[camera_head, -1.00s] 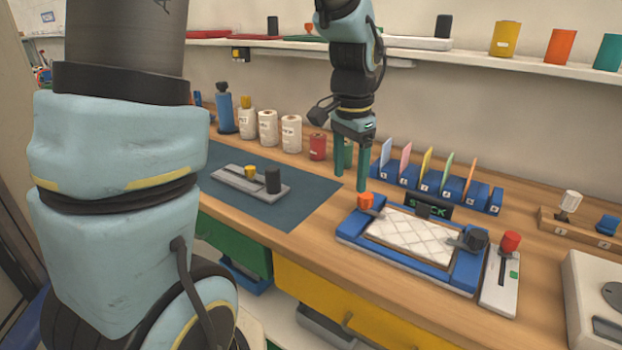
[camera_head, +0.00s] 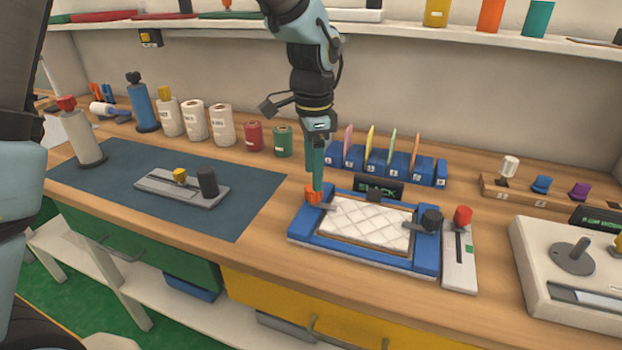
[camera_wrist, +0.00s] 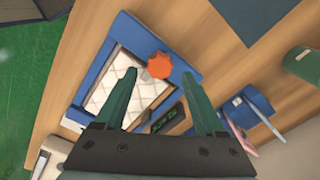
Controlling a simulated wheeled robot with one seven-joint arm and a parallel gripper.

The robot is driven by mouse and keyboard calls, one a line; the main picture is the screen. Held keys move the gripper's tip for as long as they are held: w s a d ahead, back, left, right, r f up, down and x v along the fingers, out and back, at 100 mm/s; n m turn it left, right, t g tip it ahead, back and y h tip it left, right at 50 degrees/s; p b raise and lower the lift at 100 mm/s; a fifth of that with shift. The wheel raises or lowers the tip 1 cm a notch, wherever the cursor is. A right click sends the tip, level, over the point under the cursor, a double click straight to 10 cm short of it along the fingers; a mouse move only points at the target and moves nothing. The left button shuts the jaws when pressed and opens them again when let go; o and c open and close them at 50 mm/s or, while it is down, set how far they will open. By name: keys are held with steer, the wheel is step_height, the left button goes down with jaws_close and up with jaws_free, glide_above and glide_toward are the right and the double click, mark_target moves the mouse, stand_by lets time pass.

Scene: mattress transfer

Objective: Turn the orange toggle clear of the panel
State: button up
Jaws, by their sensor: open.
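The orange toggle (camera_head: 313,196) stands at the left back corner of the blue frame (camera_head: 310,231), which holds a white quilted panel (camera_head: 365,232). A grey arm under the toggle reaches over the panel's edge. My gripper (camera_head: 316,188) points down at the toggle from above. In the wrist view the toggle (camera_wrist: 160,66) is a scalloped orange knob lying between and a little beyond the tips of my open gripper (camera_wrist: 159,73). I cannot tell whether a finger touches it. A black toggle (camera_head: 432,219) sits at the frame's right side.
A sign (camera_head: 379,189) and a blue rack (camera_head: 402,167) with coloured cards stand behind the frame. A red-knobbed slider (camera_head: 459,262) is close on its right. A green spool (camera_head: 283,141) stands back left. The dark mat (camera_head: 120,178) has free room.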

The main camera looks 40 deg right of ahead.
steer(key=shift+f, duration=1.8)
jaws_close()
